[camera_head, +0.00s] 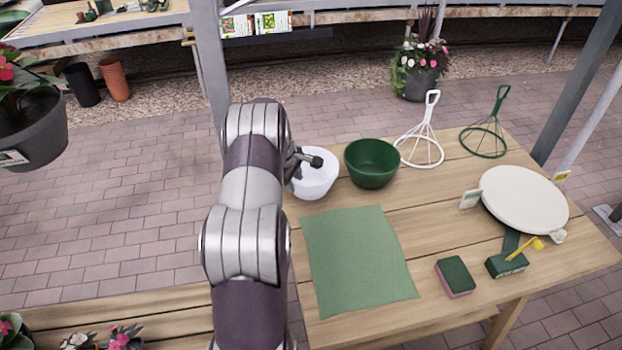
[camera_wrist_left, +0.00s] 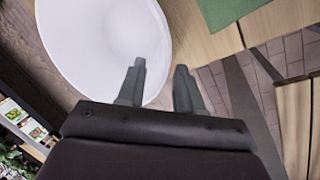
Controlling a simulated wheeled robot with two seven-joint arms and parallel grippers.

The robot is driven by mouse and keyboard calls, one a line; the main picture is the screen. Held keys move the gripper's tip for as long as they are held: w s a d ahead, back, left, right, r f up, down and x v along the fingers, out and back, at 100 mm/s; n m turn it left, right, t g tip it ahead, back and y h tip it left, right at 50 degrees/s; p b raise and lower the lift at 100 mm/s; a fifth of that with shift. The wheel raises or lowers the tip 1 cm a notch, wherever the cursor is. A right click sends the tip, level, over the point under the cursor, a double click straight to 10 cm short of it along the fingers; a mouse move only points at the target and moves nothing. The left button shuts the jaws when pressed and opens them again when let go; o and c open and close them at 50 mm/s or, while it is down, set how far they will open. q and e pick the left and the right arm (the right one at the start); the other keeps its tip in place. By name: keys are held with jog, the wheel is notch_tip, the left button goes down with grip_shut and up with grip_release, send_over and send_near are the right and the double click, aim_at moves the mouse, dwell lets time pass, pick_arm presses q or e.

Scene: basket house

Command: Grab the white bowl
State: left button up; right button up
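The white bowl (camera_head: 319,184) stands upright on the wooden table's left side, partly hidden by my left arm and gripper. My left gripper (camera_head: 308,159) is at the bowl's upper left rim in the head view. In the left wrist view the bowl (camera_wrist_left: 95,45) fills the upper left. There my left gripper (camera_wrist_left: 160,78) has a clear gap between its fingers. One finger overlaps the bowl's inside and the other shows just outside its rim. I cannot tell whether either touches it. My right gripper is not in view.
A green bowl (camera_head: 372,167) stands close right of the white bowl. A green cloth (camera_head: 358,260) lies in front. White (camera_head: 427,140) and green (camera_head: 487,135) wire stands, a round cream board (camera_head: 524,200) and a sponge (camera_head: 455,277) are farther right.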

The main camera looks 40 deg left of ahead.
aim_at(300, 196)
pick_arm(q)
jog(key=x, duration=0.3)
jog(key=p+x, duration=0.1)
jog(key=x, duration=0.2)
jog(key=shift+d+f, duration=0.1)
jog(key=shift+d, duration=0.1)
jog(key=shift+s, duration=0.1)
grip_shut()
